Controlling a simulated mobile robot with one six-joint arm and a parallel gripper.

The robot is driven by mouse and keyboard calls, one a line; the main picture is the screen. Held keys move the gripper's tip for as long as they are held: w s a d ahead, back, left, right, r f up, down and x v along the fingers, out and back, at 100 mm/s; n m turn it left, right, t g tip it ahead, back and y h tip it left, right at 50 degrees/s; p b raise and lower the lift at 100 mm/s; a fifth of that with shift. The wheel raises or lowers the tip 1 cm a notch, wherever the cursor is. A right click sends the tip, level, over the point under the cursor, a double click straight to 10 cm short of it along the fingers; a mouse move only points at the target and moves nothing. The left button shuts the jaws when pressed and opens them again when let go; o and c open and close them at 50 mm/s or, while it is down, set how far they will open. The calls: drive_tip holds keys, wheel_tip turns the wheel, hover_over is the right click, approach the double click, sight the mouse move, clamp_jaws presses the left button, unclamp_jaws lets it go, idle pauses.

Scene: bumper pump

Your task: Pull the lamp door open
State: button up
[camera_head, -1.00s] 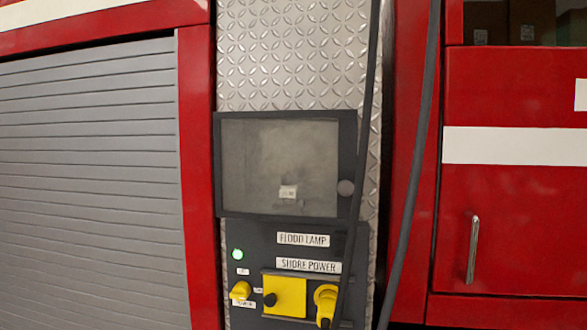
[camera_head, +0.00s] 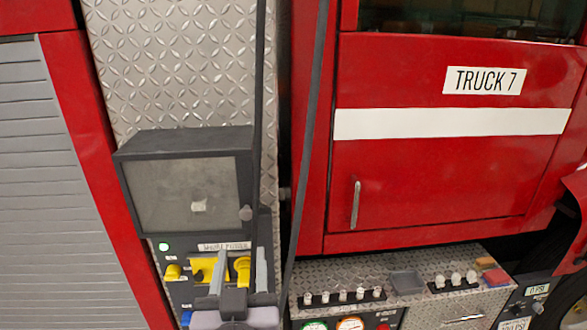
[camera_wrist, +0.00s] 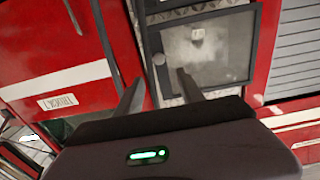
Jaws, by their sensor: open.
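The lamp door (camera_head: 187,195) is a dark-framed panel with a cloudy grey window, on the front of a dark box on the diamond-plate column. It looks shut. My gripper (camera_head: 240,254) is open and empty, below the knob in the head view, in front of the switch panel.
Dark hoses (camera_head: 305,130) hang right of the box, one crossing close beside the knob. Yellow switches (camera_head: 243,268) are below, partly hidden by my fingers. A grey shutter (camera_head: 35,190) is left. A red door with a handle (camera_head: 355,204) and a control ledge (camera_head: 408,283) are right.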

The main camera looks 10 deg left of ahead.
sight(246, 215)
drive_tip(key=p+x, duration=0.4)
drive_tip(key=x, duration=0.8)
drive_tip(key=shift+w, duration=0.15)
drive_tip(key=shift+f, duration=0.1)
clamp_jaws()
idle(0.6)
